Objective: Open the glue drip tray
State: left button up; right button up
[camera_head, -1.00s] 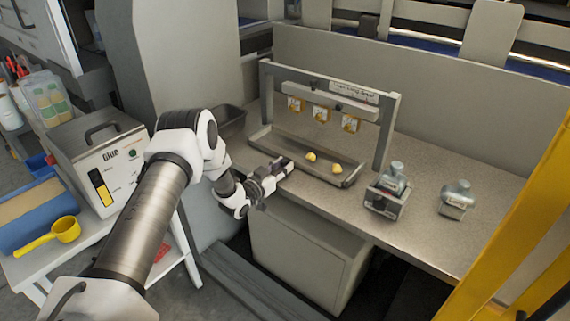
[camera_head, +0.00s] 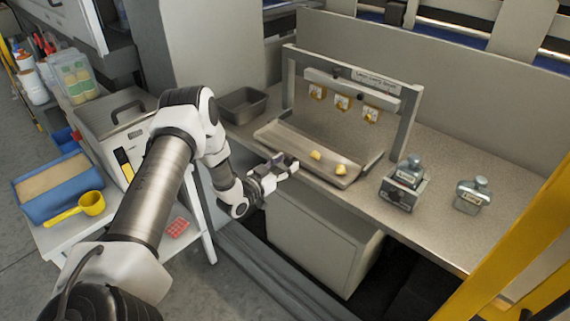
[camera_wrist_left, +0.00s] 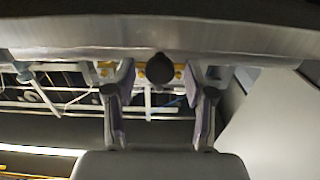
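The glue drip tray (camera_head: 300,158) is a shallow grey metal tray on the bench under a metal frame. Two yellow lumps (camera_head: 316,155) lie in it. My left gripper (camera_head: 287,164) is close to the tray's front edge, left of its middle. In the left wrist view the two fingers (camera_wrist_left: 160,105) stand apart with nothing held between them. A dark round knob (camera_wrist_left: 160,68) shows between and beyond the fingertips, under a wide grey metal surface (camera_wrist_left: 160,38). I cannot tell whether the fingers touch the tray. My right gripper is not in view.
The metal frame (camera_head: 408,125) carries several yellow-marked hanging parts over the tray. A grey bin (camera_head: 243,104) stands behind left. Two grey bottle-like items, one in a holder (camera_head: 402,194) and one alone (camera_head: 472,195), stand right. A cabinet (camera_head: 315,240) is below the bench.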

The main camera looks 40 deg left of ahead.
pick_arm(q)
jog(key=shift+s, duration=0.1)
jog(key=s, duration=1.1)
jog(key=shift+s+a, duration=0.35)
jog(key=shift+a, duration=0.1)
